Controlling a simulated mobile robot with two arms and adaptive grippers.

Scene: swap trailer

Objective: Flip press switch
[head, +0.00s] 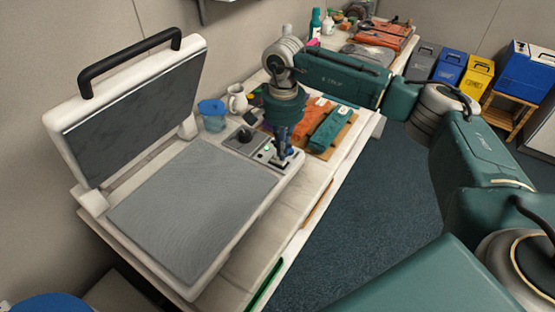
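The heat press stands open on the counter, its upper lid (140,105) tilted up with a black handle (130,62) on top. Its flat grey lower plate (195,205) is bare. A small control panel (265,156) with a green light sits at the plate's far right corner, beside a dark square pad (243,141). My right gripper (283,162) points down right at this panel and covers part of it. The switch itself is hidden or too small to make out. The finger gap cannot be judged. My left gripper is not in view.
A blue-lidded jar (212,116) and a white mug (238,99) stand behind the press. Folded orange and teal cloths (328,127) lie on a board beyond my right gripper. Blue, grey and yellow bins (451,68) stand at the back right. The floor (360,215) right of the counter is clear.

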